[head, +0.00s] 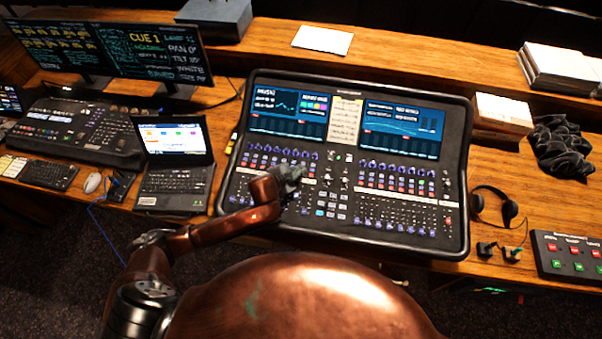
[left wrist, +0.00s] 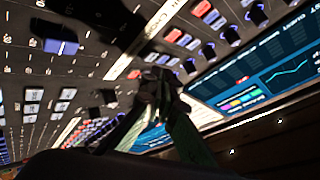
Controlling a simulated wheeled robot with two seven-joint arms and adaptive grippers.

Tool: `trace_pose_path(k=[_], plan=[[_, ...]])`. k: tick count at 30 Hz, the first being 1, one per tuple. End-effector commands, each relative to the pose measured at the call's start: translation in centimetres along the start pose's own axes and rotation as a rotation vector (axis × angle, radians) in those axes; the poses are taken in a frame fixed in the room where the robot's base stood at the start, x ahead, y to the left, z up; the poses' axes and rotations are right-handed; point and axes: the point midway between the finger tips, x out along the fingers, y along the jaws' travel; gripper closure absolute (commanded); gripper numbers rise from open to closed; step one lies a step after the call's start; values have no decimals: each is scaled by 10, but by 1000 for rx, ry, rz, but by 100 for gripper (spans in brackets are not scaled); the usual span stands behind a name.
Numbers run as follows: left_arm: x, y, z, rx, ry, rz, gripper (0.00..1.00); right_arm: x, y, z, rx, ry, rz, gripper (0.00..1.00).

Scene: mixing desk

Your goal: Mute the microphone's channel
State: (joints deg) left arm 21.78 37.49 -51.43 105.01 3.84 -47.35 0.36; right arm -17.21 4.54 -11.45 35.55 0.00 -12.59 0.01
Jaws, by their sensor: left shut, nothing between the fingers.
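The mixing desk (head: 455,180) stands on the wooden table, with two screens at its top, rows of knobs and lit buttons, and faders below. My left gripper (head: 293,175) is shut and empty over the left-middle part of the desk, near the buttons below the left knob row. In the left wrist view, my left gripper (left wrist: 160,92) hangs close to the panel, by a row of buttons and dark knobs. I cannot tell whether its fingertips touch the panel. My arm hides part of the left channel strips. The channel labels are too small to read. My right gripper is not in view.
A laptop (head: 178,178) and a lighting console (head: 80,132) stand to the left. Headphones (head: 495,206), a dark cloth (head: 562,147) and a button box (head: 572,255) lie to the right. A white paper (head: 322,40) lies on the raised shelf behind the desk.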

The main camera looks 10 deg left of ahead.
Motion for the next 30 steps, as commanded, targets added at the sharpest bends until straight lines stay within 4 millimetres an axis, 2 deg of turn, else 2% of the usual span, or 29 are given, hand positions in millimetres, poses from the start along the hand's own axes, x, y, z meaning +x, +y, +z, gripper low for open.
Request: trace_pose_path(k=[30], plan=[[6, 4, 4, 0, 0, 0, 100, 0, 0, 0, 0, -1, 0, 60]])
